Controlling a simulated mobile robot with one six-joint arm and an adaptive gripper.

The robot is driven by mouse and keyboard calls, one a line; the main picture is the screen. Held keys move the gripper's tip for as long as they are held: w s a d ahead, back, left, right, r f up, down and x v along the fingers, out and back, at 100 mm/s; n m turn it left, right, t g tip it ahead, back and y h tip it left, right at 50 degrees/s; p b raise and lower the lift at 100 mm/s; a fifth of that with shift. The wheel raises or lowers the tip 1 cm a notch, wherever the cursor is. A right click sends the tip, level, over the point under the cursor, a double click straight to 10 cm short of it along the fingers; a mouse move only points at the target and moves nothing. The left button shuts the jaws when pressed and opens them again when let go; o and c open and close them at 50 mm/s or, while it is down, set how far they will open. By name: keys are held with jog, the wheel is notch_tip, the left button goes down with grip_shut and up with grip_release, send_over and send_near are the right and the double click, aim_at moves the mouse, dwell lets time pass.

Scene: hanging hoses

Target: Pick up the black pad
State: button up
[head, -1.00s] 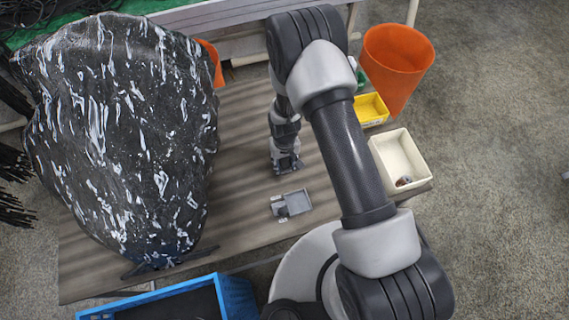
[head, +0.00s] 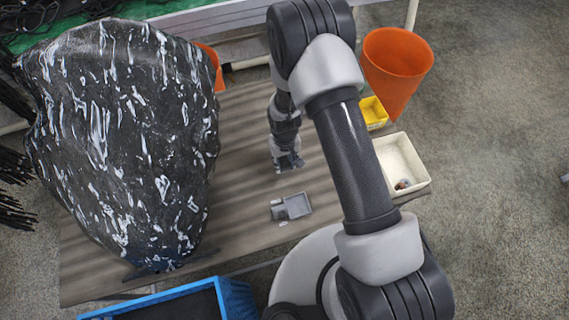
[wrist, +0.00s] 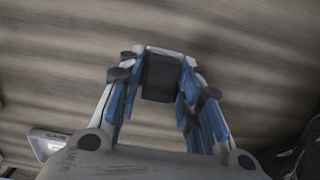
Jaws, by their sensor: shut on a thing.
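The black pad (wrist: 162,76) is a dark, roughly square piece. In the wrist view it sits between the tips of my gripper (wrist: 158,88), whose blue-lined fingers are shut on it. Striped wood-like table top shows behind and around it; I cannot tell how far the pad is above the table. In the head view my gripper (head: 288,163) points down over the middle of the table, and the pad is not distinct there.
A large black-and-white speckled object (head: 125,140) fills the left. A cream bin (head: 421,183), yellow bin (head: 374,112) and orange bucket (head: 397,65) stand right. A blue crate (head: 238,300) is in front.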

aim_at(285, 161)
notch_tip(285, 161, up, 16)
jog(key=p, duration=0.2)
jog(key=shift+p, duration=0.4)
jog(key=shift+r, duration=0.1)
